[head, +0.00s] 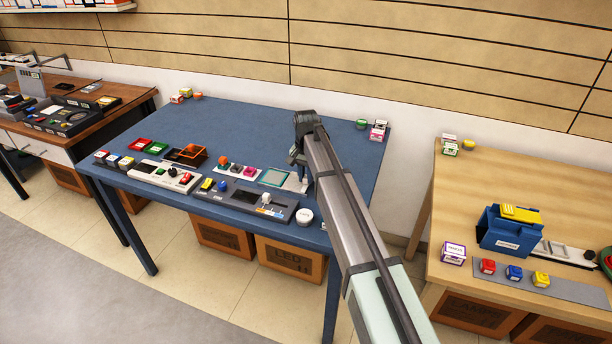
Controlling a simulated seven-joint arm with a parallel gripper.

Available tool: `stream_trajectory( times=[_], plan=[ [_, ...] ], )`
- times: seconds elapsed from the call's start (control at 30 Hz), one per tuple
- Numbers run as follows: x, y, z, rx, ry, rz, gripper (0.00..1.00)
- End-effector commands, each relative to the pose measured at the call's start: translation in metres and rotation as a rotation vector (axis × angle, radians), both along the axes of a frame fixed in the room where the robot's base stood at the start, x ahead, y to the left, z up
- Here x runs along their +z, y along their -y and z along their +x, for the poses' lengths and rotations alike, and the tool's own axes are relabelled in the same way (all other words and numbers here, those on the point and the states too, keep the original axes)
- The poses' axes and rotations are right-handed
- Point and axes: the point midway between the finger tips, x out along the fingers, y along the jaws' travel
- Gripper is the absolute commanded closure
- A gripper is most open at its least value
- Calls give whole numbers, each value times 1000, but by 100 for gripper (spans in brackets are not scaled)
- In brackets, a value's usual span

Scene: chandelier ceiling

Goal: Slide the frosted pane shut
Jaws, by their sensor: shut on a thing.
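A low unit with the frosted pane (274,178) lies on the blue table, right of its middle. The pane looks pale with a green edge and sits toward the left of the unit. A light grey part of the unit shows to its right. My gripper (299,182) points down at this right part, shut on what appears to be the pane's grip. The fingertips are small, and my arm covers the unit's right end, so the exact contact and the width of any gap cannot be told.
In front lies a dark grey panel (272,211) with coloured blocks and a white knob; a round white pot (305,217) stands beside it. Left are a tray with a coloured row (238,171), an orange-brown box (187,154) and a white panel (150,171). The table's back is largely clear.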

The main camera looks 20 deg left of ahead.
Motion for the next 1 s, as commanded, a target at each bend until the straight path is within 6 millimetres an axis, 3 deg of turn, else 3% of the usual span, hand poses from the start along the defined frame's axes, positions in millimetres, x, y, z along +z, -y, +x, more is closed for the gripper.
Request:
stream_trajectory(
  times=[0.37,0.73,1.0],
  plan=[
    [0,-8,1,1,0,-1,100],
    [1,-88,3,1,-1,0,100],
    [1,-97,1,-1,0,4,100]
  ],
)
